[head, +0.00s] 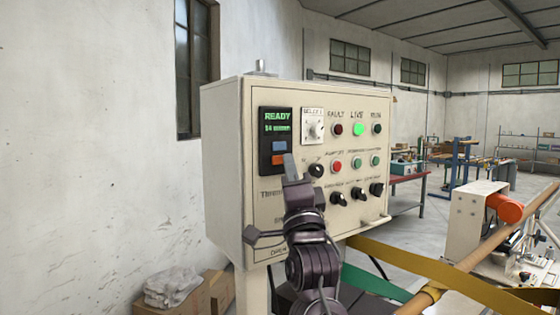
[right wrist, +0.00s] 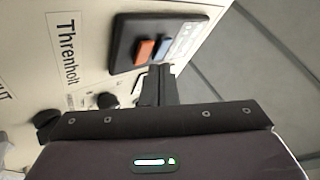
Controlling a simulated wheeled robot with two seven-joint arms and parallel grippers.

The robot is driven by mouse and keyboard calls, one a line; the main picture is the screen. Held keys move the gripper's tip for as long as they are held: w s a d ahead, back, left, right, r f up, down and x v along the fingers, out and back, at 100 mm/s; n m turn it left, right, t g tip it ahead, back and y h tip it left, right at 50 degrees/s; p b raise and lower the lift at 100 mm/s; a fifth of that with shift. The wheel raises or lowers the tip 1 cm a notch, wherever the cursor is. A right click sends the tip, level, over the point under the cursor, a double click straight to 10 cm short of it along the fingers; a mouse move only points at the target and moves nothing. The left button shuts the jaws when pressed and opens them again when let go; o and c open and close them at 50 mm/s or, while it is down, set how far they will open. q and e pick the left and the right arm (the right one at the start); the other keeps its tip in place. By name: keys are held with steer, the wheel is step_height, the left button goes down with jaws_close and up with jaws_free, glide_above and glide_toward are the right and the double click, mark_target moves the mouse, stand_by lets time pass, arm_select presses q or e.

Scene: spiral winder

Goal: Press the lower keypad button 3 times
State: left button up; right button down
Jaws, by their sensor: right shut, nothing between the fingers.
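The keypad (head: 264,128) is a dark panel on the left of the cream control box, with a green READY display at its top. Its upper button is blue (head: 278,147) and its lower button is orange (head: 278,160). In the right wrist view the orange button (right wrist: 146,51) and the blue button (right wrist: 165,48) stand side by side. My right gripper (head: 290,166) is shut and empty, its tips in front of the keypad's lower right edge. The fingers (right wrist: 158,85) point towards the buttons; I cannot tell whether they touch. My left gripper is out of view.
The control box (head: 225,170) carries several knobs, lamps and buttons right of the keypad, including a black knob (head: 316,170) close to the fingers. A yellow band (head: 430,266) and a roller machine (head: 480,225) stand at the right. Cardboard boxes (head: 218,290) lie below left.

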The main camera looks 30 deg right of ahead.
stand_by(0.3)
steer(key=shift+w+y, duration=0.3)
steer(key=shift+w, duration=0.1)
steer(key=shift+w, duration=0.4)
stand_by(0.6)
steer(key=shift+s, duration=0.8)
steer(key=shift+s+d+b, duration=0.15)
steer(key=shift+s+b, duration=0.65)
steer(key=shift+s, duration=1.7)
stand_by(0.8)
